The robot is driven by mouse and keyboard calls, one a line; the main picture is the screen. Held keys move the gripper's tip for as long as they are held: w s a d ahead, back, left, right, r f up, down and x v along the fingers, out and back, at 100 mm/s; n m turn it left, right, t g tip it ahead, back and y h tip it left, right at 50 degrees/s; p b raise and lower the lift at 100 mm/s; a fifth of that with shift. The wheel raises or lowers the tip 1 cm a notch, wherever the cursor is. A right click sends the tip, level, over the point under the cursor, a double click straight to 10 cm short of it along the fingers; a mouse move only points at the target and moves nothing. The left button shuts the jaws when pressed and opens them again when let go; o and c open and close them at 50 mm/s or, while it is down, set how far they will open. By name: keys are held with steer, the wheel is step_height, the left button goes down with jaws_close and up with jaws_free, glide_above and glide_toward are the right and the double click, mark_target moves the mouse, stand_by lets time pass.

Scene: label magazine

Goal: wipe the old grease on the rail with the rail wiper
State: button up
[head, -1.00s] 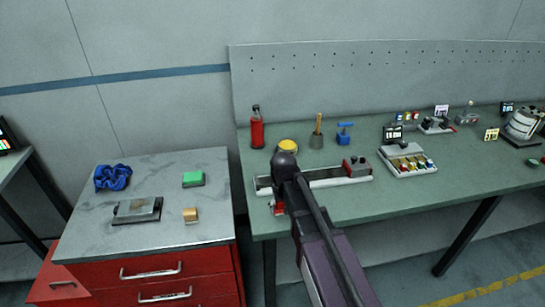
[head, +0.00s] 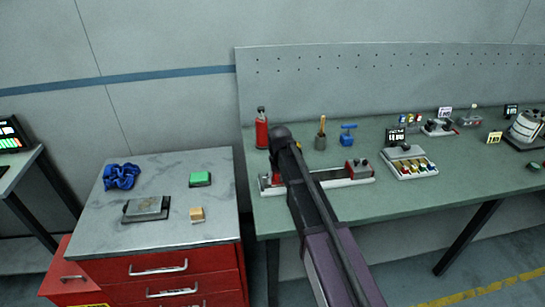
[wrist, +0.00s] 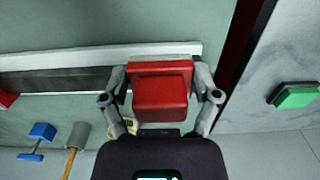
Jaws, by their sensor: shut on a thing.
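The rail wiper (wrist: 160,102), a red block with a paler edge, is between the two fingers of my gripper (wrist: 160,78) in the wrist view. My gripper is shut on it. The pale rail (head: 335,183) lies along the front of the green bench; the wiper (head: 277,178) is at its left end in the head view. In the wrist view a dark band (wrist: 60,80) runs along the rail, up to the wiper; I cannot tell whether it is grease. Whether the wiper touches the rail is not clear. My arm hides part of the rail.
A red block (head: 349,169) stands at the rail's right end. Behind are a red bottle (head: 262,133), a brush in a grey cup (head: 321,139) and a blue tool (head: 348,138). A red drawer cabinet (head: 165,246) stands to the left across a gap.

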steer(key=w+a+r+p, duration=0.2)
steer(key=w, duration=0.4)
steer(key=shift+w+a+r, duration=0.25)
steer(key=shift+w+r, duration=0.05)
steer(key=shift+r, duration=0.05)
steer(key=shift+f, duration=0.1)
